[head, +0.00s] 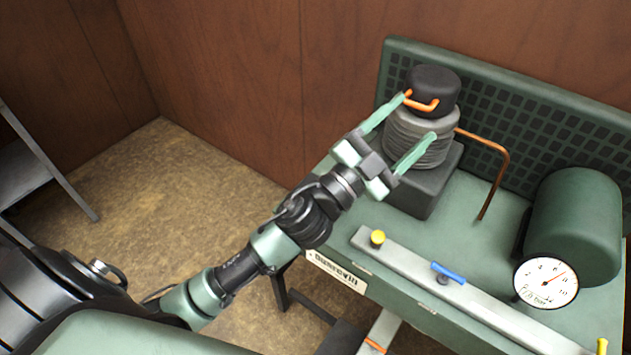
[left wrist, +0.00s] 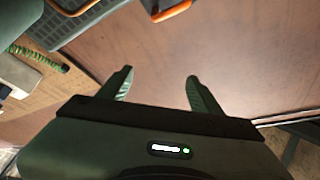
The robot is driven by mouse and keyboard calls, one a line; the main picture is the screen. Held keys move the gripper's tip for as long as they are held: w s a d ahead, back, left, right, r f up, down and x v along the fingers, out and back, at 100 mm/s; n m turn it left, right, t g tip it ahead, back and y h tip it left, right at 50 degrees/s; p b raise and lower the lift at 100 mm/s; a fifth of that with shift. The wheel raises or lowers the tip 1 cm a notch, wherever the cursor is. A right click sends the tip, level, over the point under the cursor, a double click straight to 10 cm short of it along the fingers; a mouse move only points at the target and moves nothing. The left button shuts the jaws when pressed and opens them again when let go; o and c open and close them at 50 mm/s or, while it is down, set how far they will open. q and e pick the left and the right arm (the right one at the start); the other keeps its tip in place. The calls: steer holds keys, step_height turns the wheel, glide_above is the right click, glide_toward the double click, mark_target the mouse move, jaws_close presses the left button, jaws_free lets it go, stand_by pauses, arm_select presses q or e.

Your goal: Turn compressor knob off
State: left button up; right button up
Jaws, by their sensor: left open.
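The green compressor (head: 480,205) stands against the wall on the right of the head view. Its ribbed grey cylinder (head: 418,148) carries a black cap (head: 433,85) with an orange handle (head: 422,104). A bar along the front holds a yellow knob (head: 377,237) and a blue lever (head: 448,272). I cannot tell which control is the named knob. My left gripper (head: 416,118) is open, its fingers reaching towards the cylinder and cap; contact is unclear. In the left wrist view nothing sits between the fingers (left wrist: 158,76), and the orange handle (left wrist: 171,12) is beyond them at the top.
A round gauge (head: 546,282) fronts a green tank (head: 575,225) on the right. A copper pipe (head: 497,165) bends down beside the cylinder. Another yellow part (head: 602,346) is at the lower right. A grey metal frame (head: 45,160) stands at left; the brown floor between is open.

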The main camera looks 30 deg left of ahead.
arm_select(q)
steer(key=s+d+m+g+h, duration=0.4)
steer(key=d+m+g+h, duration=0.65)
steer(key=m+g, duration=0.4)
step_height(320, 180, down, 11)
steer(key=a+m+g+y, duration=0.2)
steer(key=m+g+y, duration=0.3)
steer(key=m+y, duration=0.25)
steer(key=w+a+f+n+y, duration=0.1)
steer(key=a+y, duration=0.3)
steer(key=a, duration=0.4)
steer(key=w+a+f+n+y, duration=0.1)
steer(key=a+y, duration=0.3)
steer(key=a, duration=0.4)
steer(key=w+a+f+n+g+y, duration=0.1)
steer(key=a+y, duration=0.3)
steer(key=a, duration=0.4)
steer(key=shift+w+a+f+n, duration=0.15)
steer(key=shift+a+f+n, duration=0.2)
steer(key=shift+f+n, duration=0.05)
steer(key=shift+a+f, duration=0.1)
steer(key=shift+a, duration=0.2)
step_height(320, 180, down, 7)
steer(key=shift+f+p, duration=0.2)
steer(key=shift+p, duration=0.7)
arm_select(e)
steer(key=shift+w+a+r, duration=0.1)
steer(key=shift+a+r, duration=0.1)
steer(key=shift+r, duration=0.7)
